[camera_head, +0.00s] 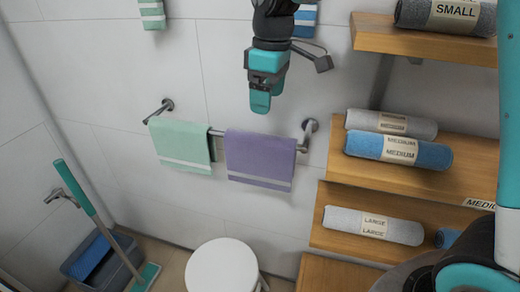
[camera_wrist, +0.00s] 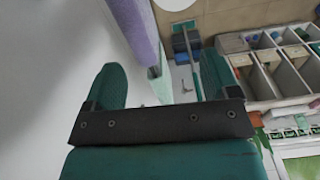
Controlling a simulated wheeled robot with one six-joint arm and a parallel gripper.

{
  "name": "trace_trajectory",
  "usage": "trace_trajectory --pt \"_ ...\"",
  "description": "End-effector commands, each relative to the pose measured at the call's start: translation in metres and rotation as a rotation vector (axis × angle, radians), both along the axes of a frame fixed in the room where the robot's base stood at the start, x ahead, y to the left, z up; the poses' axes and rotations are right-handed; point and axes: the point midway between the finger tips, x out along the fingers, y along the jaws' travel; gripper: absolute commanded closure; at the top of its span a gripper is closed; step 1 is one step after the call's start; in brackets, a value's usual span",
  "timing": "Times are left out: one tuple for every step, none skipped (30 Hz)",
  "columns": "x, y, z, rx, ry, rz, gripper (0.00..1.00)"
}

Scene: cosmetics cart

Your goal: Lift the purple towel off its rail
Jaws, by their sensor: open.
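The purple towel (camera_head: 260,158) hangs folded over the right part of a metal wall rail (camera_head: 217,132), with a pale stripe near its lower edge. My gripper (camera_head: 267,98) points down above the towel in the head view, apart from it. In the wrist view the gripper (camera_wrist: 162,85) has its two teal fingers spread with nothing held between them. The purple towel (camera_wrist: 144,32) shows there at the top, beyond the fingers and left of the middle. The exact depth between fingers and towel is hard to tell.
A mint towel (camera_head: 180,145) hangs left on the same rail. Wooden shelves (camera_head: 420,183) with rolled towels stand at the right. A white round stool (camera_head: 222,267) is below. A squeegee (camera_head: 100,215) and bucket (camera_head: 103,262) stand at the left. A bin unit (camera_wrist: 282,67) shows in the wrist view.

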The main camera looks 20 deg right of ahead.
Motion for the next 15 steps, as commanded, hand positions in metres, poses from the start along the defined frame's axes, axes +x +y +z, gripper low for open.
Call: trace_trajectory --pt "0.018 -0.003 0.004 -0.019 0.005 0.014 0.19" --pt "0.027 -0.005 0.004 -0.029 0.007 0.022 0.19" --pt "0.036 -0.006 0.004 -0.04 0.011 0.033 0.19" --pt "0.042 -0.008 0.004 -0.046 0.012 0.041 0.19" --pt "0.047 -0.008 0.004 -0.051 0.013 0.046 0.19" --pt "0.052 -0.009 0.003 -0.057 0.015 0.053 0.19" --pt "0.055 -0.01 0.003 -0.06 0.017 0.056 0.19" --pt "0.057 -0.01 0.001 -0.062 0.017 0.06 0.19" --pt "0.058 -0.01 -0.002 -0.064 0.02 0.063 0.19" --pt "0.059 -0.01 -0.006 -0.065 0.021 0.064 0.19" --pt "0.059 -0.01 -0.01 -0.065 0.021 0.065 0.19" --pt "0.059 -0.01 -0.017 -0.066 0.023 0.065 0.19" --pt "0.059 -0.01 -0.024 -0.066 0.022 0.066 0.19" --pt "0.059 -0.01 -0.031 -0.067 0.024 0.066 0.19" --pt "0.059 -0.01 -0.04 -0.067 0.024 0.066 0.19"
